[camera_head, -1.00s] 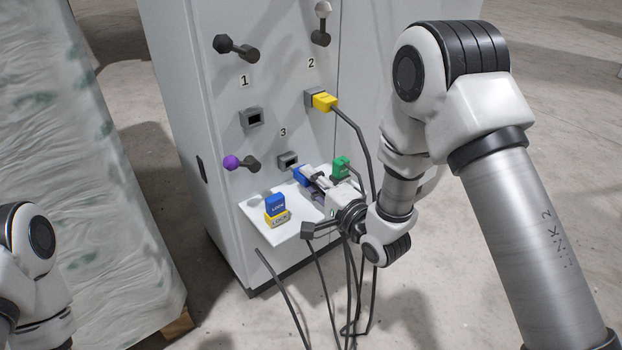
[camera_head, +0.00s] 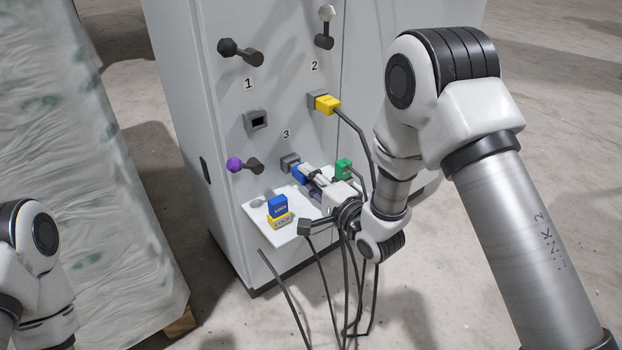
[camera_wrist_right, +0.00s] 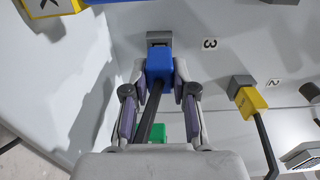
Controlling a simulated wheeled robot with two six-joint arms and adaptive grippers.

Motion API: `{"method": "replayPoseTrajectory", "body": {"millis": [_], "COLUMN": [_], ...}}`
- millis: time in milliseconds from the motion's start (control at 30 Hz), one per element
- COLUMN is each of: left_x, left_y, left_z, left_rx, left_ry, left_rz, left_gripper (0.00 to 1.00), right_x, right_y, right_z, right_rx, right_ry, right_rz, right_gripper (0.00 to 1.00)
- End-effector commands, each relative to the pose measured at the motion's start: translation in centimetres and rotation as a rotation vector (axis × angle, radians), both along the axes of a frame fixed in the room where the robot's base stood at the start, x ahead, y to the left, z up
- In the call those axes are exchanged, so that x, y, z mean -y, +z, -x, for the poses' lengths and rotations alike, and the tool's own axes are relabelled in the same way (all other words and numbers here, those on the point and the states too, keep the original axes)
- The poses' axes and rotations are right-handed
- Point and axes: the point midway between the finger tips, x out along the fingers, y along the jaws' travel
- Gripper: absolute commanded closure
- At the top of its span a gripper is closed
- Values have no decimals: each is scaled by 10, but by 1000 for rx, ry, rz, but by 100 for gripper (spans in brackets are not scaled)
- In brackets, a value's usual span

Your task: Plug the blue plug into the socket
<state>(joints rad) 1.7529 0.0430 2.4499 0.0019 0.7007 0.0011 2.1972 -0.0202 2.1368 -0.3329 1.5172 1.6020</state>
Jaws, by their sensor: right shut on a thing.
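The blue plug (camera_head: 299,174) is in my right gripper (camera_head: 308,180), in front of the grey socket (camera_head: 289,160) under the number 3. In the right wrist view, the fingers of my right gripper (camera_wrist_right: 160,72) are shut on both sides of the blue plug (camera_wrist_right: 160,64), and its dark cable runs back between them. The plug's front end lines up with the grey socket (camera_wrist_right: 159,37) and is at or very near its face. I cannot tell whether it is inserted. My left gripper is out of view; only part of that arm shows.
A yellow plug (camera_head: 327,104) sits in the socket under 2. An empty socket (camera_head: 257,121) is below 1. Blue (camera_head: 278,205) and yellow (camera_head: 281,222) lock blocks are stacked on the white shelf (camera_head: 256,215). A green plug (camera_head: 343,168) stands right. A purple-knobbed lever (camera_head: 236,165) is nearby.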

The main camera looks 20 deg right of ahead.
Motion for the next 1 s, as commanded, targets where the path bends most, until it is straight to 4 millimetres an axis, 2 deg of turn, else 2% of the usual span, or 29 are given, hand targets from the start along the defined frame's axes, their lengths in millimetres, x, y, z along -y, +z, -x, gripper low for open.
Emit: {"method": "replayPoseTrajectory", "body": {"millis": [533, 567, 600, 633, 1000], "left_x": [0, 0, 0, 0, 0], "left_y": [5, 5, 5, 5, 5], "left_z": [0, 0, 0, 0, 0], "left_rx": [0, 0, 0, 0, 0], "left_ry": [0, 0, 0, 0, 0], "left_rz": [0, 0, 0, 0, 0], "left_gripper": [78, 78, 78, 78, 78], "right_x": [-5, -5, -4, -4, -2], "right_y": [0, 0, 0, 0, -1], "right_z": [-13, -12, -12, -12, -7], "right_rx": [0, 0, 0, 0, -3], "right_ry": [1, 1, 0, 0, -1], "right_rz": [1, 0, 0, 0, 0], "right_gripper": [100, 63, 49, 45, 45]}}
